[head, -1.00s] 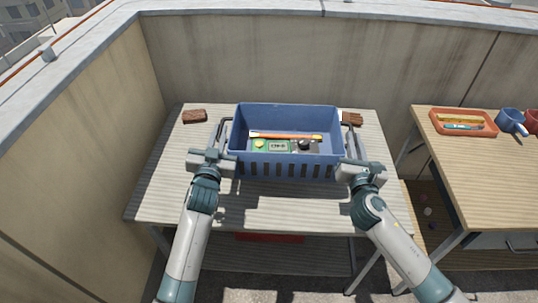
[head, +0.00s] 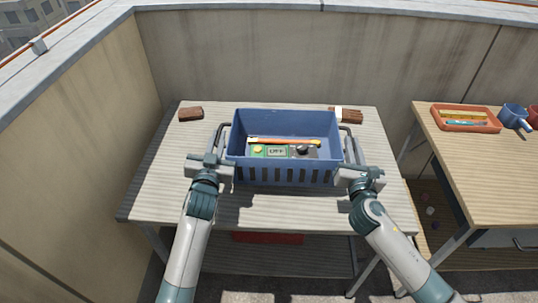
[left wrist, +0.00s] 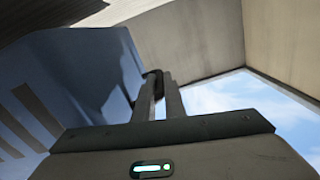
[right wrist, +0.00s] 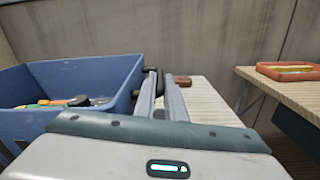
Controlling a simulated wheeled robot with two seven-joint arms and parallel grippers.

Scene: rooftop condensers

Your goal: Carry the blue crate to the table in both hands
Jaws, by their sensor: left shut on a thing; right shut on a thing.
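The blue crate (head: 285,174) is in front of me in the head view, upright and roughly level, over the striped grey table (head: 150,190). A gap between its base and that table is hard to judge. In it lie an orange-and-white bar and a green box with a yellow knob. My left gripper (head: 222,132) is shut at the crate's left side, on a dark handle in the left wrist view (left wrist: 163,82). My right gripper (head: 350,134) is shut at its right side, likewise in the right wrist view (right wrist: 160,80). A wood-topped table (head: 480,175) stands at the right.
A brown block (head: 190,113) and a brown bundle (head: 346,115) lie at the grey table's back. On the wood-topped table are an orange tray (head: 466,127) and a blue pot (head: 514,116). Walls close off the left and back. A red thing (head: 268,238) is below the grey table.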

